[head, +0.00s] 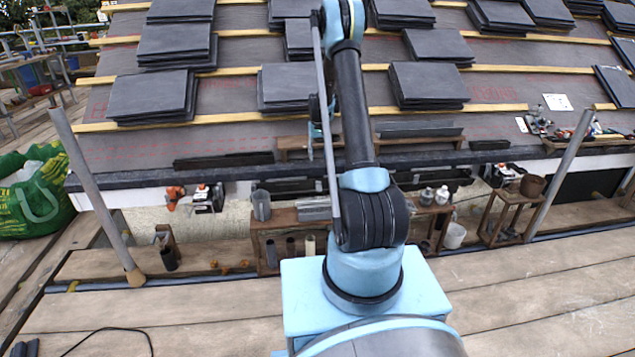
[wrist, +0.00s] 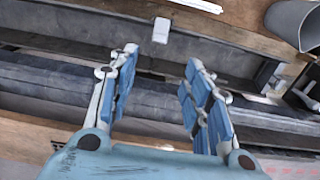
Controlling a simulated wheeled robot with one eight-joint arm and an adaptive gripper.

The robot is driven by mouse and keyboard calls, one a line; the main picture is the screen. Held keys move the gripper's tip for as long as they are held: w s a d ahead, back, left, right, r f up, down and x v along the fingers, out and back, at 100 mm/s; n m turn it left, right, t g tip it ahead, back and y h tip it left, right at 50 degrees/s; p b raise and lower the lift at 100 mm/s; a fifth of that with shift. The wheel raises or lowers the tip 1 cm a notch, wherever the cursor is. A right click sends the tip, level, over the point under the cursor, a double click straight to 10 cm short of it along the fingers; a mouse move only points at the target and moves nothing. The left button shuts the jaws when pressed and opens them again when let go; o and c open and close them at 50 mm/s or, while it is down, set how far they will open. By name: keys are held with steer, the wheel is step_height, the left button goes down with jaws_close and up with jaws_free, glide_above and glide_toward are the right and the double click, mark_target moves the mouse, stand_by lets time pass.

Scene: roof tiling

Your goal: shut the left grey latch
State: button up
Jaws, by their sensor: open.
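In the wrist view, a small light grey block (wrist: 161,31) stands out from the front of a long dark grey case or channel. It looks like a latch, but I cannot tell for sure whether it is the left one or how far it is open. My gripper (wrist: 159,62) is open and empty, with its blue fingers spread on either side below the block in the picture. The fingers appear apart from it. In the head view my arm hides most of the gripper, and I cannot make out the latch.
In the wrist view, a grey cup (wrist: 290,24) stands at the upper right on a wooden plank. In the head view, a dark gutter edge (head: 130,179) crosses below the slates, with a wooden rack (head: 268,229) beneath. A grey pole (head: 95,195) stands at left.

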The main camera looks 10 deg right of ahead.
mark_target(319, 186)
step_height(319, 186, down, 14)
steer(key=shift+f, duration=0.2)
stand_by(0.4)
steer(key=c, duration=1.1)
